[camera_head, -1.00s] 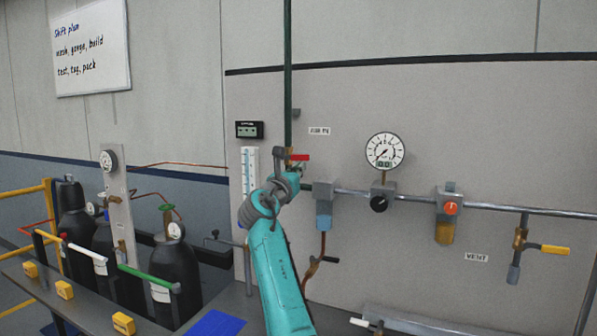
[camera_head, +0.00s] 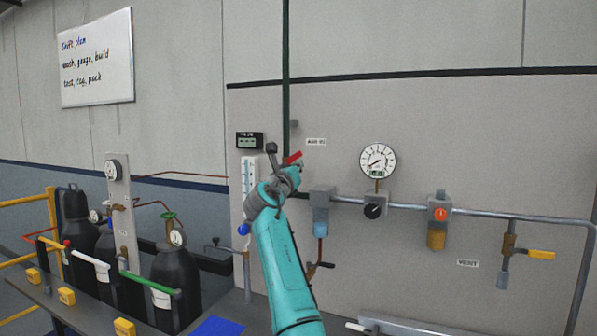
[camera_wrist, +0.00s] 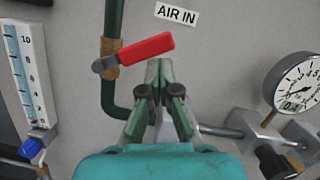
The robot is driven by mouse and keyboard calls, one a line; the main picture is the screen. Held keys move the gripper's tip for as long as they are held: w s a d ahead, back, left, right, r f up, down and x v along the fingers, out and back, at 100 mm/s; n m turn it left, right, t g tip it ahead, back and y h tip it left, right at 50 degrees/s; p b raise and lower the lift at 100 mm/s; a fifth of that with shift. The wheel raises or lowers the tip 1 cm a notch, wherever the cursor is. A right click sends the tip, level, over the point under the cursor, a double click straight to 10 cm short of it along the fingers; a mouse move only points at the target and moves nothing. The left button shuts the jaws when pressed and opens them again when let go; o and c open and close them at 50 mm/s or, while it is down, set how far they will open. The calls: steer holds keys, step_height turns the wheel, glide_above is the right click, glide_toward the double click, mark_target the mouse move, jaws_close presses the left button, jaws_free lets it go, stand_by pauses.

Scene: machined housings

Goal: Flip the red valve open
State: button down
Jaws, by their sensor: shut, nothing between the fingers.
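The red valve lever (camera_head: 293,157) is on the dark green vertical pipe, under the AIR IN label. It slants up to the right from its pivot, part way between level and upright. In the wrist view the red lever (camera_wrist: 146,48) lies just above my gripper (camera_wrist: 158,66). The brass valve body (camera_wrist: 110,58) shows at its left end. My gripper (camera_head: 292,170) is shut and empty, its fingertips just below the lever's outer part. I cannot tell whether they touch it. My wrist hides part of the pipe below the valve in the head view.
A round gauge (camera_head: 378,161) is to the right; its small window seems to read 0.4 in the wrist view (camera_wrist: 297,84). A horizontal pipe (camera_head: 408,206) carries a regulator (camera_head: 438,222) and leads to a yellow-handled valve (camera_head: 541,254). Gas cylinders (camera_head: 175,278) stand at left.

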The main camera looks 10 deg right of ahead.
steer(key=shift+w+a+r, duration=0.1)
steer(key=shift+a+r, duration=0.05)
steer(key=shift+r, duration=0.35)
steer(key=shift+a+r, duration=0.15)
steer(key=shift+r, duration=0.35)
steer(key=shift+n, duration=0.8)
steer(key=shift+w+a+r, duration=0.55)
steer(key=shift+a+r, duration=0.2)
steer(key=shift+r, duration=0.1)
steer(key=shift+w+a+r, duration=0.55)
steer(key=shift+a+r, duration=0.15)
steer(key=shift+r, duration=0.1)
steer(key=shift+y, duration=0.4)
